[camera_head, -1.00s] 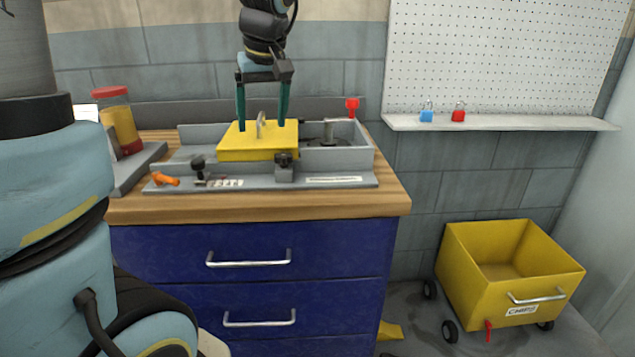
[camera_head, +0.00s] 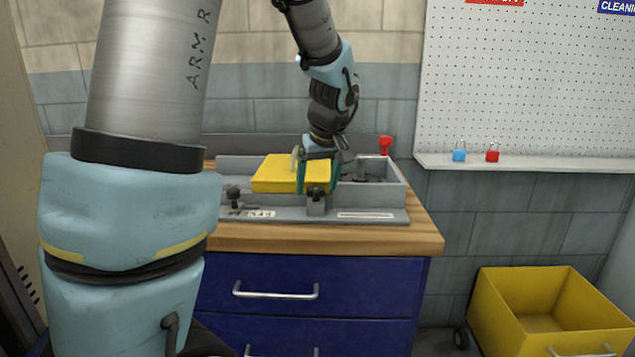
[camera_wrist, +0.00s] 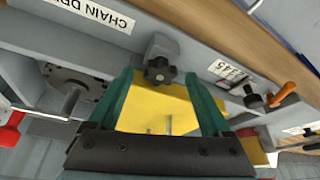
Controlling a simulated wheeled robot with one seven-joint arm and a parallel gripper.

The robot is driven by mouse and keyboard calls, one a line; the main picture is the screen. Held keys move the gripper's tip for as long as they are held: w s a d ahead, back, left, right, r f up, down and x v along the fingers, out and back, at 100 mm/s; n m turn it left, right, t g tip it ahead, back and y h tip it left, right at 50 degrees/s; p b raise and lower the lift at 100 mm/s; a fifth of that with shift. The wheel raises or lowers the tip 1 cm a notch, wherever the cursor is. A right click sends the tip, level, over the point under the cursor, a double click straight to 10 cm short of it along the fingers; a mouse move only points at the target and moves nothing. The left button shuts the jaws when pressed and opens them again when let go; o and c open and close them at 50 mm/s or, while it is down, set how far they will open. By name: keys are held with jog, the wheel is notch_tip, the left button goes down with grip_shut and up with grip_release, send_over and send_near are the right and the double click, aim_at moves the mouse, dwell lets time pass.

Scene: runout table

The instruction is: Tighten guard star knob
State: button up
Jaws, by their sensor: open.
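The guard is a yellow cover (camera_head: 273,173) lying flat over the grey housing on the bench; it also shows in the wrist view (camera_wrist: 155,112). A dark star knob (camera_wrist: 160,70) sits on a grey block at the guard's front edge. My gripper (camera_head: 318,188) is open and points down at the guard's front right part. In the wrist view its green fingers (camera_wrist: 158,76) stand either side of the star knob, with a gap on both sides.
A second black knob (camera_head: 233,193) and an orange handle (camera_wrist: 283,93) stand to one side along the front rail. A red-topped post (camera_head: 386,145) rises at the back right. Labels (camera_wrist: 95,12) mark the housing. A yellow chip cart (camera_head: 545,310) stands on the floor at right.

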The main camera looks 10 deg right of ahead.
jog(key=shift+f, duration=0.15)
jog(key=shift+c, duration=0.2)
grip_shut()
dwell(0.4)
jog(key=shift+a+m, duration=0.1)
jog(key=shift+m, duration=0.2)
jog(key=m, duration=0.1)
jog(key=m+h+p, duration=0.1)
jog(key=m+p, duration=0.1)
jog(key=m, duration=0.1)
jog(key=shift+w+a+h, duration=0.1)
jog(key=shift+a+h, duration=0.15)
jog(key=shift+h, duration=0.15)
jog(key=shift+m+g+h, duration=0.3)
jog(key=shift+m+h, duration=0.2)
jog(key=shift+m, duration=1)
